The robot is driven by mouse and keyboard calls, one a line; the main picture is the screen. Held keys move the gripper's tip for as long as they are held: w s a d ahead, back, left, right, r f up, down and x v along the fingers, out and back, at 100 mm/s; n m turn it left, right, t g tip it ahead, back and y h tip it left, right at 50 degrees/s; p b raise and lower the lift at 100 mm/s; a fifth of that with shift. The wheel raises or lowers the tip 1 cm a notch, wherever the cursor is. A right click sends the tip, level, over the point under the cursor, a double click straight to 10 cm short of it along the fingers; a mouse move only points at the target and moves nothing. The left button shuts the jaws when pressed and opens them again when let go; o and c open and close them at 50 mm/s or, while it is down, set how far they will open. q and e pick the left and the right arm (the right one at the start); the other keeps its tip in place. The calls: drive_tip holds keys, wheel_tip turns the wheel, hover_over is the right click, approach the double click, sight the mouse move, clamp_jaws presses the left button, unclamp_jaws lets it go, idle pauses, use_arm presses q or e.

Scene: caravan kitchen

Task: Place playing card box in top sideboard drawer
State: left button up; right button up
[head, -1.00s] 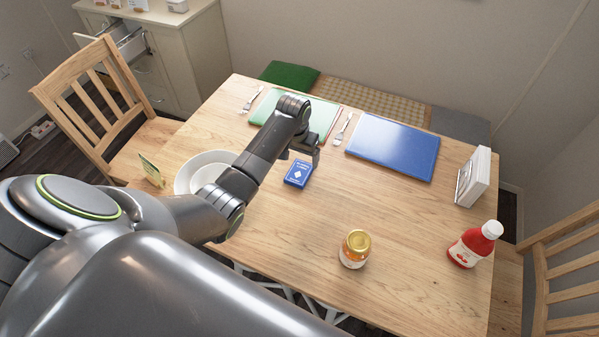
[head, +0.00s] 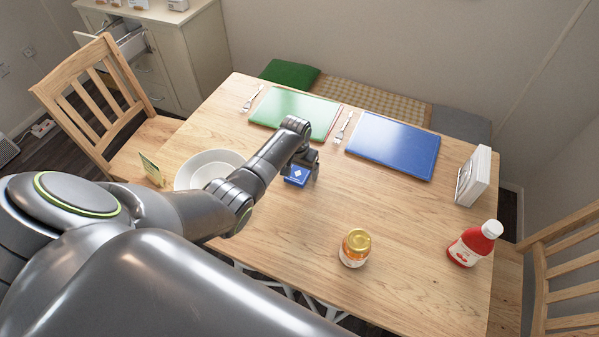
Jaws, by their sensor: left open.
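The blue playing card box (head: 297,176) lies on the wooden table, right of the white plate. My left gripper (head: 302,172) is open at the box, with its fingers around or just above it; contact cannot be made out. The gripper hides the far part of the box. The cream sideboard (head: 180,60) stands at the back left. Its top drawer (head: 131,42) is pulled open, partly behind the chair. My right gripper is not in view.
Plate (head: 208,166), green mat (head: 290,108), blue mat (head: 393,146), jar (head: 355,248), ketchup bottle (head: 474,244) and napkin holder (head: 473,177) stand on the table. A wooden chair (head: 100,85) stands between table and sideboard. The table's right-middle is clear.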

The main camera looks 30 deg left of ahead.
use_arm(q)
drive_tip(key=shift+c, duration=0.2)
drive_tip(key=c, duration=1.1)
